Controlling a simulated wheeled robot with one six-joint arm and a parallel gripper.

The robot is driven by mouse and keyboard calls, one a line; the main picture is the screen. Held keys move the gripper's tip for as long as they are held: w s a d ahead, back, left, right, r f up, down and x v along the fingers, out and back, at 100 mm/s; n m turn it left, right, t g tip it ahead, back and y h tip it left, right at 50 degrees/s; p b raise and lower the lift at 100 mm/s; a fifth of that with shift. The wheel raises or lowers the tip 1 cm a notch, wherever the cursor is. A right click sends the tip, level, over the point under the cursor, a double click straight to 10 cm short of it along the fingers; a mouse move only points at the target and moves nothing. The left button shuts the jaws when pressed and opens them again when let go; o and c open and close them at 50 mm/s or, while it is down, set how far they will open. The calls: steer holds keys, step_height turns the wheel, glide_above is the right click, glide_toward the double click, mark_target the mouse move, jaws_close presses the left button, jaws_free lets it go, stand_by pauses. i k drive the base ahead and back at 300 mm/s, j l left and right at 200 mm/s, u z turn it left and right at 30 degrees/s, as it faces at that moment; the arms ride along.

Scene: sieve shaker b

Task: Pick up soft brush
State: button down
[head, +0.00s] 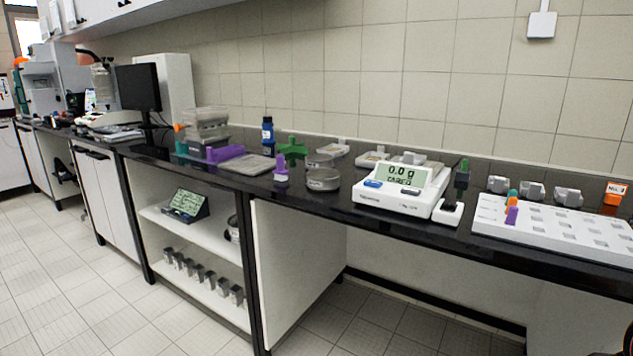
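I cannot single out the soft brush with certainty. An upright dark piece with a green top (462,178) stands in a small white holder (447,213) at the right of the balance, and may be it. A green cross-shaped piece (291,149) and a small purple-and-white piece (281,172) stand near the middle of the counter. Small purple, orange and teal pieces (512,213) stand at the left end of a white slotted rack.
The black counter (400,224) runs along the tiled wall. On it are a balance (400,192) reading 0.0 g, round sieves (322,180), a blue bottle (267,133) and the white rack (590,239). Shelves below hold several metal blocks (203,277). The tiled floor in front is clear.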

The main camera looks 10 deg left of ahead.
mark_target(280, 173)
steer(key=i+u, duration=0.1)
steer(key=u, duration=0.3)
steer(key=i+u, duration=0.1)
steer(key=u, duration=0.3)
steer(key=i+u, duration=0.1)
steer(key=u, duration=0.35)
steer(key=i+u, duration=0.1)
steer(key=u, duration=0.3)
